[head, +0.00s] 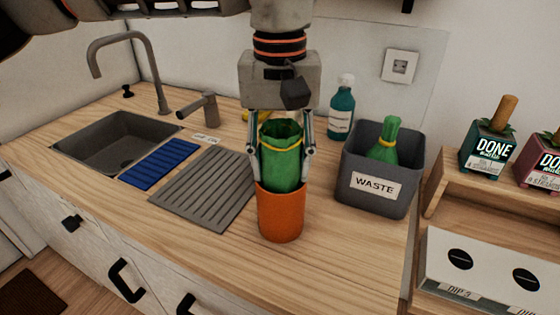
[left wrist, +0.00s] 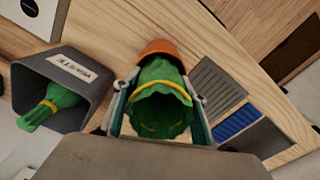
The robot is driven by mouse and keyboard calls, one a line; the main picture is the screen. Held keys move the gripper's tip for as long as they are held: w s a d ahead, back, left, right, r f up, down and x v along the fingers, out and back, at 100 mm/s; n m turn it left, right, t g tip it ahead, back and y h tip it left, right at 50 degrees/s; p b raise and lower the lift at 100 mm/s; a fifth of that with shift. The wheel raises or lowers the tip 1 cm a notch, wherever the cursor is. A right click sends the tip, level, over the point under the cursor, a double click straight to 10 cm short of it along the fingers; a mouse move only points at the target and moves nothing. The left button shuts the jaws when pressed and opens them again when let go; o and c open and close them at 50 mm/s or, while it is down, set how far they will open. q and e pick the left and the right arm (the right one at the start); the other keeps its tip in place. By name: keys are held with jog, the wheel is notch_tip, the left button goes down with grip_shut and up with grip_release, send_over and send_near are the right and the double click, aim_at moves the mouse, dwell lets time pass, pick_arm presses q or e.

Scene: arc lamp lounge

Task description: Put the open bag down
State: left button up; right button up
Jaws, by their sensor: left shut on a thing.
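My left gripper (head: 281,154) points down over the counter, with one finger on each side of the open green bag (head: 282,172), shut on it. The bag is upright, with a wide mouth and a yellow band near its top. Its lower part goes out of sight at the rim of an orange cup (head: 281,216); I cannot tell whether it rests on the cup's bottom. In the left wrist view the open bag (left wrist: 160,105) shows its mouth between the fingers, with the orange cup (left wrist: 162,47) beyond it. My right gripper is not in view.
A grey WASTE bin (head: 350,200) with a tied green bag (head: 384,148) stands right of the cup. A teal bottle (head: 341,112) is behind. A ribbed grey mat (head: 203,190), blue rack (head: 159,164) and sink (head: 115,140) lie left. The front counter is clear.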

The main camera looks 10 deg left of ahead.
pick_arm(q)
jog(key=shift+s+f, duration=0.15)
jog(key=shift+f, duration=0.5)
jog(key=shift+s+f, duration=0.15)
jog(key=shift+f, duration=0.45)
jog(key=o, duration=0.8)
jog(key=shift+o, duration=1.4)
jog(key=shift+f, duration=0.15)
jog(key=shift+w, duration=0.25)
jog(key=shift+r, duration=0.35)
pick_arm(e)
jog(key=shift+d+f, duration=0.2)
pick_arm(q)
jog(key=shift+r, duration=0.15)
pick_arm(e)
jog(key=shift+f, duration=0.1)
